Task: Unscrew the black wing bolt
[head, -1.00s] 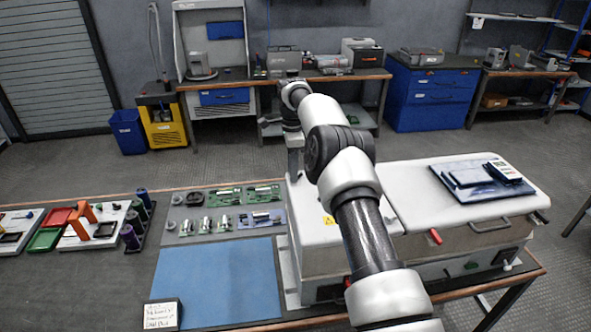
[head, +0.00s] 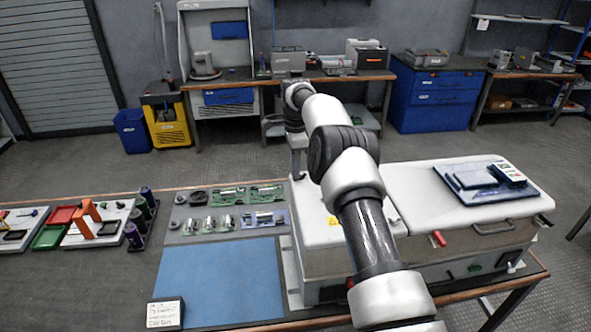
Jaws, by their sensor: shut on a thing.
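The white case (head: 345,258) stands on the workbench, with a pale lid (head: 470,190) in two parts. My gripper (head: 299,175) points down at the back left corner of the case's left lid part. It is shut on the black wing bolt, which is too small and too covered by the fingers to make out. I cannot tell how far the bolt is out of its seat. My arm crosses over the left part of the lid and hides much of it.
A blue pad with devices (head: 450,180) lies on the lid's right part. A red handle (head: 439,238) is on the case front.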

